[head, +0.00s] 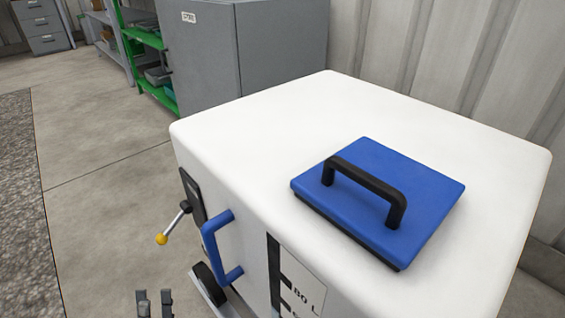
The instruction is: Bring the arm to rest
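My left gripper (155,302) shows only by its two dark fingertips at the bottom edge, left of the white tote. The fingertips stand apart with nothing visible between them. The rest of that arm is out of the picture. My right gripper is not in view. The white tote (250,112) fills the middle and right. A blue lid (425,185) with a black handle (365,180) sits on its top, and no gripper touches it.
A blue side handle (210,248) and a lever with a yellow knob (161,239) stick out from the tote's left side, near my gripper. A grey cabinet (205,55) and green shelving (130,35) stand behind. The floor (100,215) at left is clear.

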